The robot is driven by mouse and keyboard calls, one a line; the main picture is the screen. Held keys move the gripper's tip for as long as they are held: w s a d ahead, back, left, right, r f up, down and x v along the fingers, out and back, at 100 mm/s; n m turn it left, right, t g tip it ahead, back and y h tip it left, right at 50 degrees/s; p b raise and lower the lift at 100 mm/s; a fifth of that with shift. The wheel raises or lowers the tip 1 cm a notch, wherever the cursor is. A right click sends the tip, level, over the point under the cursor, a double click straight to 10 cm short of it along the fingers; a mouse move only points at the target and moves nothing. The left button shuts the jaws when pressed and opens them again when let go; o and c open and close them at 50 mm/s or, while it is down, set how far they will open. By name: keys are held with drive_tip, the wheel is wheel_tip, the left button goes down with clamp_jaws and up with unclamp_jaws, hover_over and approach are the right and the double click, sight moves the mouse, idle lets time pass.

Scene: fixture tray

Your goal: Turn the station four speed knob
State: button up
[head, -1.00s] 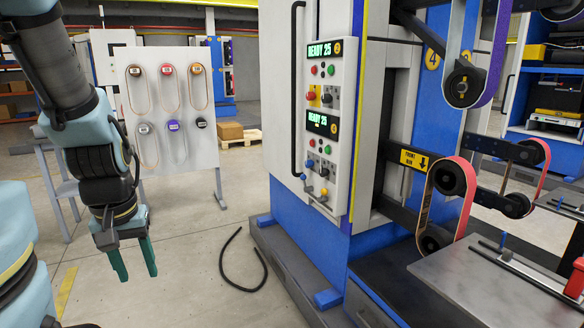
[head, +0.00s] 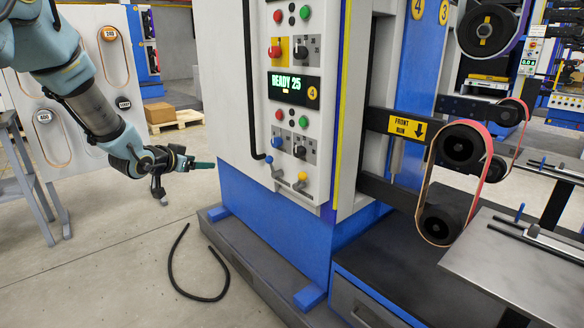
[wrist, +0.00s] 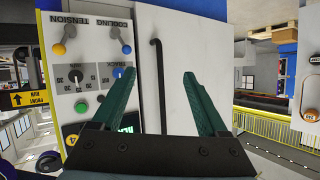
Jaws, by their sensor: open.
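The station four panel (head: 265,150) shows "READY 25" beside a yellow 4 badge (head: 312,93). Below are a red and a green button and two dials. The right dial (head: 299,151), dark with number marks, looks like the speed knob; its label is unreadable. In the wrist view, turned upside down, this dial (wrist: 78,74) is left of the blue dial (wrist: 118,72) marked TRACK. My gripper (head: 204,165) is left of the panel, pointing right, apart from the knobs. In the wrist view its green fingers (wrist: 155,78) are open and empty, the left one close beside the TRACK dial in the picture.
A similar set of controls (head: 290,47) sits above. Blue and yellow levers (head: 300,183) stick out below. A black vertical handle (head: 250,80) runs along the cabinet's left. A black hose (head: 195,290) lies on the floor. Belt rollers (head: 460,150) stand at right.

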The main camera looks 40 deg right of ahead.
drive_tip(key=s+d+f+m+g+h, duration=0.2)
drive_tip(key=s+d+h, duration=0.15)
drive_tip(key=d, duration=0.45)
drive_tip(key=m+g+h+b, duration=0.2)
drive_tip(key=m+g+h, duration=0.1)
drive_tip(key=m+g, duration=0.15)
approach(296, 153)
drive_tip(key=shift+n, duration=0.25)
drive_tip(key=d+p, duration=0.2)
drive_tip(key=d, duration=0.7)
drive_tip(key=shift+s, duration=0.15)
drive_tip(key=shift+a, duration=0.1)
drive_tip(key=shift+c, duration=0.3)
clamp_jaws()
